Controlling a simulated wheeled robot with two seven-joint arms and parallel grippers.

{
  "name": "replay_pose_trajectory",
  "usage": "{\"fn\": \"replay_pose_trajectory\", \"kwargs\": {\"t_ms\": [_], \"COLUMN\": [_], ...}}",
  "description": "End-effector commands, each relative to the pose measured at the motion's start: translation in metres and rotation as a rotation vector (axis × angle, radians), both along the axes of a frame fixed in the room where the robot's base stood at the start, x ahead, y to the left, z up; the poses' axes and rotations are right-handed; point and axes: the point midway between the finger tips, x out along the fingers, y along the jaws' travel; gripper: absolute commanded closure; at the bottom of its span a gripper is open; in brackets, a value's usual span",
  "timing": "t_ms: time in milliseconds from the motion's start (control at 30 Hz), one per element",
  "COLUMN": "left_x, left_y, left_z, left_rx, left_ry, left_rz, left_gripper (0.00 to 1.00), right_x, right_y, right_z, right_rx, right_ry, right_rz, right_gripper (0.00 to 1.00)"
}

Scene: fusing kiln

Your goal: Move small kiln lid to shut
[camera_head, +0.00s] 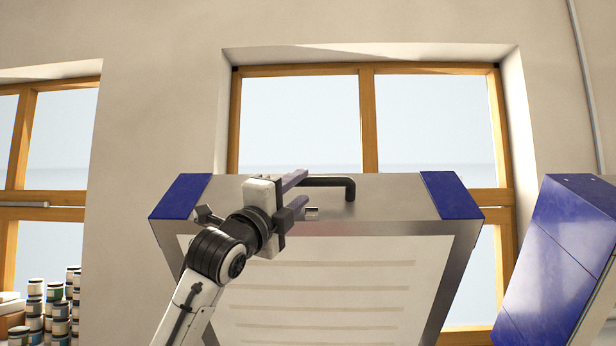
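The small kiln lid (450,240) stands raised and tilted in the middle of the view. It has a metal rim, blue corners and a pale ribbed inner face turned toward me. A black bar handle (340,183) sits on its top edge. My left gripper (302,196) is at the left end of this handle, with its two fingers apart, one above the other. The upper finger overlaps the handle's left end in the picture. I cannot tell whether they touch. The kiln body below is out of view. My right gripper is not in view.
Another blue and metal panel (560,265) stands tilted at the right, a narrow gap from the lid. Several stacked jars (60,310) are at the lower left. A wall with wood-framed windows (367,120) is behind the lid. The space above the lid is clear.

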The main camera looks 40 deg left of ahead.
Motion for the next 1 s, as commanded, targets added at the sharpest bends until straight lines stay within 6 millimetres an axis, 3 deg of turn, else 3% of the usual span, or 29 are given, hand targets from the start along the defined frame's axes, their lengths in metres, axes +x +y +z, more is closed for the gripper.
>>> {"fn": "replay_pose_trajectory", "kwargs": {"t_ms": [100, 300, 633, 667, 867, 1000], "left_x": [0.02, 0.039, 0.043, 0.043, 0.043, 0.043], "left_y": [0.002, 0.005, 0.005, 0.005, 0.005, 0.005], "left_z": [0.013, 0.02, 0.021, 0.02, 0.02, 0.02], "left_rx": [-0.003, -0.002, 0.0, 0.0, 0.0, 0.0], "left_ry": [0.001, 0.0, -0.001, -0.001, -0.001, -0.001], "left_rz": [-0.002, -0.002, -0.002, -0.002, -0.002, -0.002], "left_gripper": [0.64, 0.64, 0.64, 0.66, 1.0, 1.0], "right_x": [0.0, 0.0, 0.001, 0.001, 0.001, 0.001], "right_y": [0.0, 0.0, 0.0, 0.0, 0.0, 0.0], "right_z": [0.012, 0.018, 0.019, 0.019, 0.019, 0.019], "right_rx": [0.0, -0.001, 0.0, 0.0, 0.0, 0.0], "right_ry": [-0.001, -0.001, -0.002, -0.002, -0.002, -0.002], "right_rz": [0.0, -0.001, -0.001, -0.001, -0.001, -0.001], "right_gripper": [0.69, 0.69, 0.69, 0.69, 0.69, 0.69]}}
